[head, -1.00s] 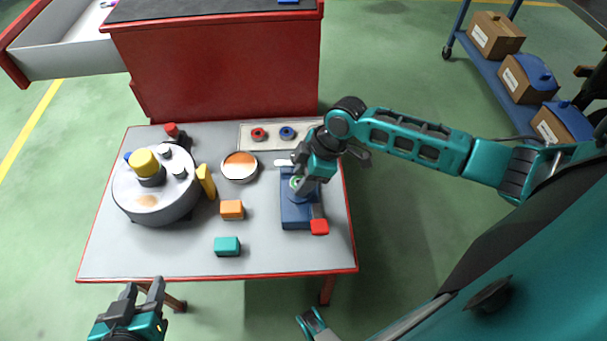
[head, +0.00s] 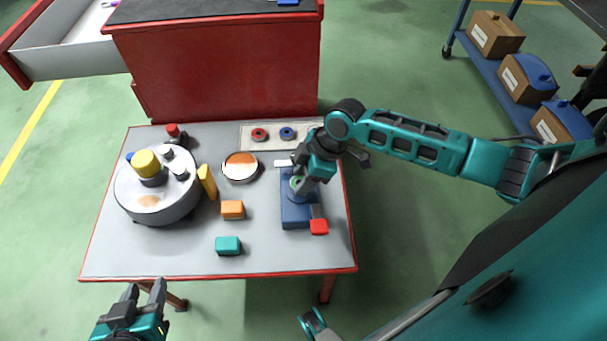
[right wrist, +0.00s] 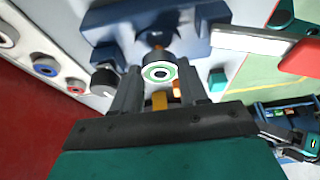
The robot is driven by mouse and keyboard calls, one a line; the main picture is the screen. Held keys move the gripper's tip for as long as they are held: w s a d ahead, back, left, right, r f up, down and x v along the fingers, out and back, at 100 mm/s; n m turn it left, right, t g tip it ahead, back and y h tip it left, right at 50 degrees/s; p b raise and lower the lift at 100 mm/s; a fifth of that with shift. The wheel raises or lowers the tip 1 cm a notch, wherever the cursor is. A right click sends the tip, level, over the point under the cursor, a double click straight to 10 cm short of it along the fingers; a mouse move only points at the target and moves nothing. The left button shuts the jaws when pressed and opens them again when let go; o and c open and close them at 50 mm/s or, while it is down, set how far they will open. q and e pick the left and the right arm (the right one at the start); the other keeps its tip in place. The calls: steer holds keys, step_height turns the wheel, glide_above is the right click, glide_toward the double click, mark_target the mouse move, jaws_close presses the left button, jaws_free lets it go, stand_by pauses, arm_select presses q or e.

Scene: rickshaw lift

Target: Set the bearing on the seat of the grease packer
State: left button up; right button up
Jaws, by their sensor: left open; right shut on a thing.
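The grease packer (head: 291,213) is a blue block with a red-tipped lever (head: 319,227), standing at the right of the table. Its blue body (right wrist: 110,23) also shows in the right wrist view. My right gripper (head: 299,187) is shut on the green-ringed bearing (right wrist: 158,72), with a finger on each side of it. The gripper is over the packer; I cannot tell whether the bearing touches the seat, which is largely hidden. My left gripper (head: 146,287) is open and empty, in front of the table's near edge.
A pale tray (head: 252,144) at the back holds a red ring (head: 259,134) and a blue ring (head: 287,133). A round grey drum (head: 165,205), a dish (head: 240,167), an orange block (head: 232,209) and a teal block (head: 228,245) stand on the table.

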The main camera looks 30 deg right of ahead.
steer(key=shift+f, duration=0.45)
stand_by(0.4)
steer(key=shift+f, duration=0.3)
stand_by(0.6)
stand_by(0.3)
steer(key=shift+f, duration=0.15)
steer(key=shift+f, duration=0.1)
stand_by(0.5)
